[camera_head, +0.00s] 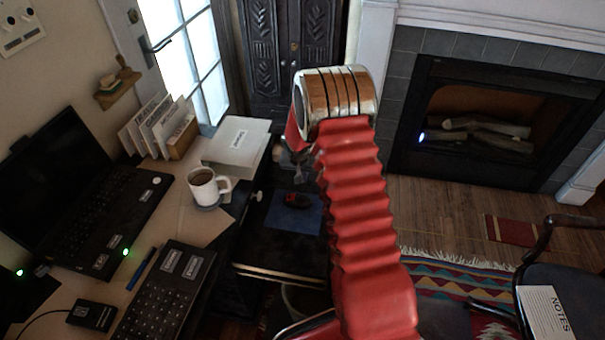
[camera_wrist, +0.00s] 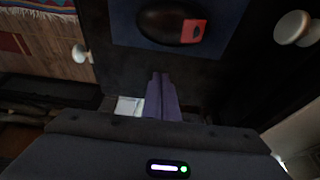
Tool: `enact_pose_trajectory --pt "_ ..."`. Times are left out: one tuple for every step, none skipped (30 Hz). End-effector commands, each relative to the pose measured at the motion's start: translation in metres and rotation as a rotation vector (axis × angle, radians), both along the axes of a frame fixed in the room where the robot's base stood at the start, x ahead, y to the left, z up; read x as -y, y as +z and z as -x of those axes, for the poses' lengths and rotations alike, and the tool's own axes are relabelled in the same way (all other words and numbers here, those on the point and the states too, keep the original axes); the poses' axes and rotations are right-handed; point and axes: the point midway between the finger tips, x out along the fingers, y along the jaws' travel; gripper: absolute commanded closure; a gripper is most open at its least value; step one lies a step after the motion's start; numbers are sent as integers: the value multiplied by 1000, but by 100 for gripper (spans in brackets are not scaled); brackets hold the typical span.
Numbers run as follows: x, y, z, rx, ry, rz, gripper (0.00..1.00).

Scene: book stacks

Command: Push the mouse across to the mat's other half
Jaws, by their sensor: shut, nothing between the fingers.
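The mouse (camera_head: 293,200) is dark with some red on it and lies on the blue mat (camera_head: 283,221), on a dark surface. The wrist view shows the mouse (camera_wrist: 165,24) as a dark oval with a red patch at its right end, and the mat (camera_wrist: 125,33) is cut off at the top. No dividing line shows on the mat. My gripper (camera_wrist: 162,78) is shut and empty, its purple fingers pointing toward the mouse with a gap between. In the head view its fingertips cannot be made out beside my red arm.
The desk at left holds a white mug (camera_head: 202,186), a laptop (camera_head: 90,200), a keypad (camera_head: 165,295) and a white box (camera_head: 236,143). A white knob (camera_wrist: 292,28) shows at right in the wrist view. A chair (camera_head: 560,265) stands at right; the mat's near part is bare.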

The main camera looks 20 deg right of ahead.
Motion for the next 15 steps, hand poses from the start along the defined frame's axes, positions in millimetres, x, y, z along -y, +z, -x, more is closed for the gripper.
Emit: enact_pose_trajectory --pt "1 -6 -1 -1 -1 0 100" --pt "2 -9 -2 -1 -1 0 100" --pt "3 -13 -3 -2 -1 -1 100" --pt "3 -16 -4 -2 -2 -1 100" --pt "4 -19 -4 -2 -2 -1 100" --pt "4 -22 -6 -1 -2 0 100" --pt "5 -24 -7 -1 -2 0 100" --pt "5 -26 -7 -1 -2 0 100" --pt "6 -30 -8 -2 -1 -1 100" --pt "6 -32 -8 -2 -1 -1 100" --pt "7 -35 -9 -1 -1 0 100" --pt "5 -34 -7 0 1 0 100" --pt "3 -33 -5 0 1 0 100" --pt "1 -33 -2 0 0 0 100" --pt "0 -33 1 -2 1 0 100"
